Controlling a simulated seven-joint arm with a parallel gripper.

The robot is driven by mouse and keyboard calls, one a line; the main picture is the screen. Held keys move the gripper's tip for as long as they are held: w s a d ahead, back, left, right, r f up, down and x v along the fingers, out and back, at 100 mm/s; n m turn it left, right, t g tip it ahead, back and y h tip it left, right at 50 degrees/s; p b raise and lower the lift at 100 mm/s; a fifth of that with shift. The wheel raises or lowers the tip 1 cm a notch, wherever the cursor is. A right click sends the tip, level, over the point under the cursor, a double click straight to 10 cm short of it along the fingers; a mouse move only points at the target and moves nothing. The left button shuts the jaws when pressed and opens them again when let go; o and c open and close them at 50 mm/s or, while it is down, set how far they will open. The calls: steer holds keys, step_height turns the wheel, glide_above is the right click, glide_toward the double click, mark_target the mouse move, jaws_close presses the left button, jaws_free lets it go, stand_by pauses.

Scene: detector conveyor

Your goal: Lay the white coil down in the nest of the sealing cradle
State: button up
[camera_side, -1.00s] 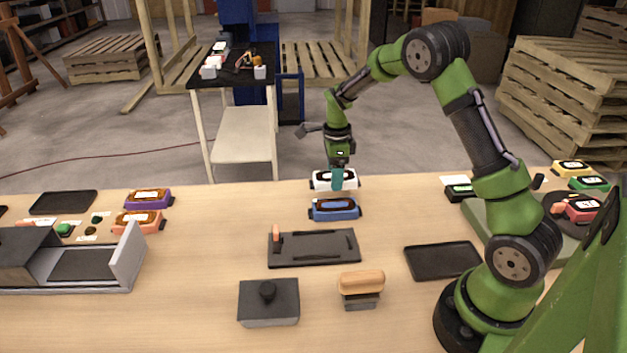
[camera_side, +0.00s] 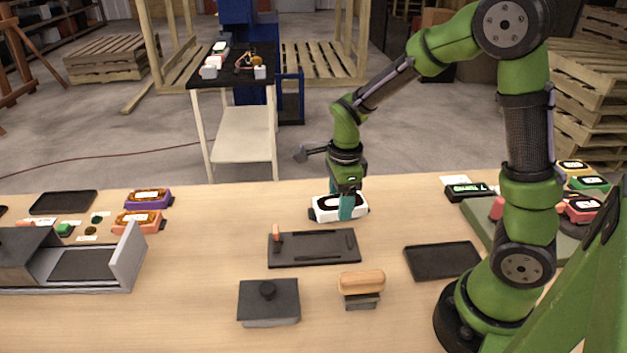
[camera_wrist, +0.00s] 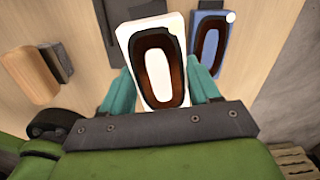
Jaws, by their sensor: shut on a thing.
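My gripper (camera_side: 346,206) is shut on the white coil (camera_side: 325,208), a white block with a dark brown oval winding. In the wrist view the white coil (camera_wrist: 178,28) sits between the two teal fingers. In the side view it is held near the table behind the sealing cradle (camera_side: 313,261), and I cannot tell whether it touches anything below. The cradle is a dark flat plate with an orange-red upright piece at its left. Its nest appears empty. The blue coil (camera_wrist: 222,55) lies beside the white coil in the wrist view; in the side view it is hidden.
A wooden-handled block (camera_side: 361,284) and a dark knobbed block (camera_side: 268,300) stand in front of the cradle. An empty black tray (camera_side: 442,260) is to its right. Purple (camera_side: 148,198) and orange (camera_side: 139,221) coils lie left. The table between them and the cradle is clear.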

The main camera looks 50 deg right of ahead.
step_height(320, 180, up, 4)
glide_above(315, 245)
steer(key=m, duration=0.1)
steer(key=shift+m, duration=0.4)
step_height(315, 245, down, 5)
steer(key=shift+s+f, duration=0.1)
steer(key=shift+f, duration=2.35)
steer(key=shift+f, duration=0.1)
steer(key=o, duration=1.2)
steer(key=shift+o, duration=0.2)
